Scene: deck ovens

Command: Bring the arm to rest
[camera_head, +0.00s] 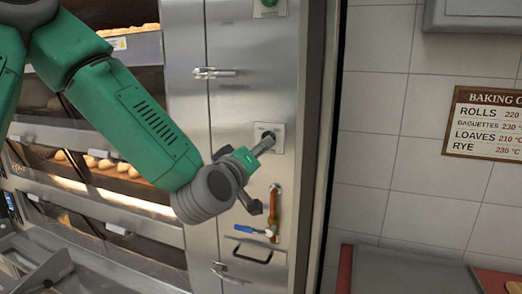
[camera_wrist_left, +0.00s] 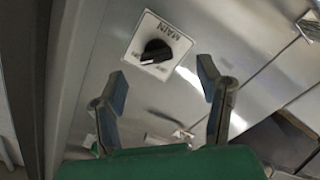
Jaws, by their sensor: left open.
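My left arm reaches in from the left in the head view, and its gripper (camera_head: 262,172) is in front of the steel control panel (camera_head: 235,140). In the left wrist view its two fingers (camera_wrist_left: 162,84) stand apart with nothing between them. Beyond the fingertips is a black rotary knob (camera_wrist_left: 156,50) on a white plate lettered MAIN, seen upside down. A pale mark shows at the knob's lower left. The plate (camera_head: 279,131) is partly hidden behind a finger in the head view. I cannot tell whether the fingers touch the panel. My right gripper is not in view.
Deck ovens with rolls (camera_head: 104,163) are at left. Below the gripper are a copper pipe (camera_head: 274,200) with a blue-handled valve (camera_head: 245,229) and a black handle (camera_head: 252,254). A baking chart (camera_head: 487,124) hangs on the tiled wall. A grey counter (camera_head: 400,270) is at lower right.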

